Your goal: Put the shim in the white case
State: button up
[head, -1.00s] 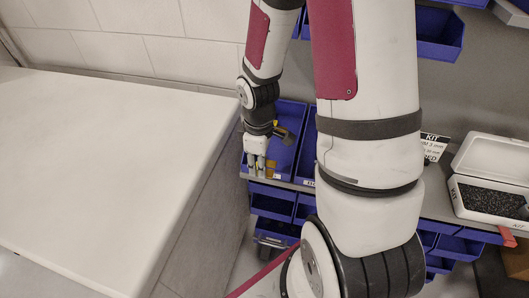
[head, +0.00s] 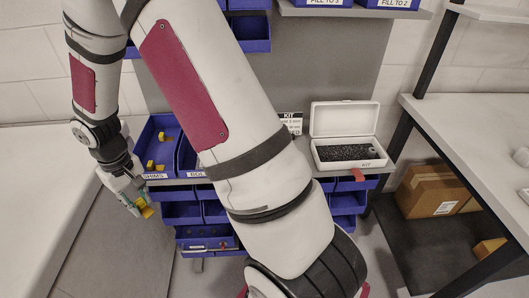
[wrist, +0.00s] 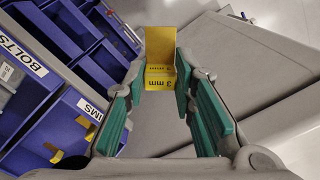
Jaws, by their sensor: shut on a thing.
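A yellow angled shim marked 3 mm (wrist: 161,76) is between the fingertips of my gripper (wrist: 160,88) in the wrist view. In the head view the shim (head: 147,212) sticks out from my gripper (head: 132,197), which is shut on it and hangs in front of and below the blue SHIMS bin (head: 143,146). The white case (head: 344,105) stands on the bench to the right, its lid open and upright. It has a dark speckled inside and a KIT label on its front. My gripper is well to the left of it.
Other yellow shims (head: 165,138) lie in the SHIMS bin, beside a BOLTS bin (head: 190,160). My arm crosses the middle of the head view. A white worktop (head: 30,190) is at left. A shelf with a cardboard box (head: 432,191) is at right.

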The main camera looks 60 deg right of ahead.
aim_at(325, 155)
jog(key=k+z, duration=0.15)
jog(key=z, duration=0.3)
jog(key=k+l+z, duration=0.1)
jog(key=z, duration=0.35)
jog(key=i+j+z, duration=0.15)
jog(key=j+z, duration=0.75)
jog(key=j, duration=0.5)
jog(key=i, duration=0.05)
